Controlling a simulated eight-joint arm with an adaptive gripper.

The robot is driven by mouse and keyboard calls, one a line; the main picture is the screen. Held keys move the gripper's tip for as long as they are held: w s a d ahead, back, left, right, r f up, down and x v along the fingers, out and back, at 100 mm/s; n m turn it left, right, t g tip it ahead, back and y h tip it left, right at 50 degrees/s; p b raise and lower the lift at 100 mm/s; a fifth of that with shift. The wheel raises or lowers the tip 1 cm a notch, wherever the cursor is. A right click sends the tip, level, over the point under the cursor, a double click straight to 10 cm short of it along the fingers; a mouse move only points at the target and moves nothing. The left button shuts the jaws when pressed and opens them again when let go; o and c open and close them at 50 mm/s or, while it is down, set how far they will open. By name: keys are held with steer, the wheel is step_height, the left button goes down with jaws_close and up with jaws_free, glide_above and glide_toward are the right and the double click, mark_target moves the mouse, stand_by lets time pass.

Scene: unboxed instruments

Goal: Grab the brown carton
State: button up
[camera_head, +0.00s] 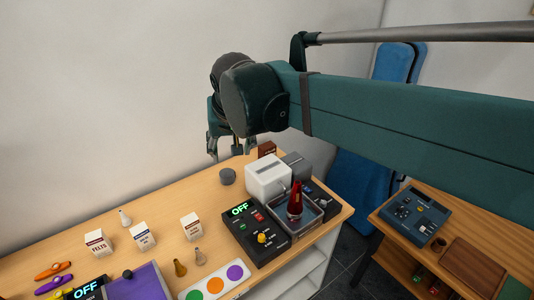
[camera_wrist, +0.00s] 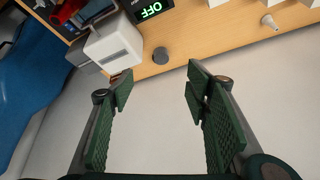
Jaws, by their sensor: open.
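The brown carton (camera_head: 267,149) stands at the back edge of the wooden table, behind a white box-shaped device (camera_head: 268,176). Only its upper part shows in the head view. My gripper (camera_head: 232,148) hangs above the back of the table, to the left of the carton in the head view. In the wrist view my gripper (camera_wrist: 160,85) has its two green fingers wide apart with nothing between them.
A grey cylinder (camera_head: 227,176) stands left of the white device. A grey box (camera_head: 296,164) and a tray (camera_head: 309,216) with a dark red object (camera_head: 295,200) are to its right. A black OFF panel (camera_head: 256,234) is in front. Small white cartons (camera_head: 98,243) stand further left.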

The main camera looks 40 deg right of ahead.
steer(key=w+d+r+m+g+p, duration=0.1)
steer(key=w+d+r+m+p, duration=0.15)
steer(key=w+d, duration=0.5)
steer(key=m+g+h+p, duration=0.3)
steer(key=m+g+p, duration=0.1)
steer(key=m, duration=0.6)
glide_above(267, 146)
steer(key=a, duration=0.1)
step_height(267, 146, down, 9)
steer(key=f, duration=1.9)
steer(key=shift+d, duration=0.2)
steer(key=shift+f, duration=0.4)
steer(key=shift+x, duration=1.3)
steer(key=shift+f, duration=0.15)
steer(key=shift+p+x, duration=0.5)
steer(key=shift+x, duration=2)
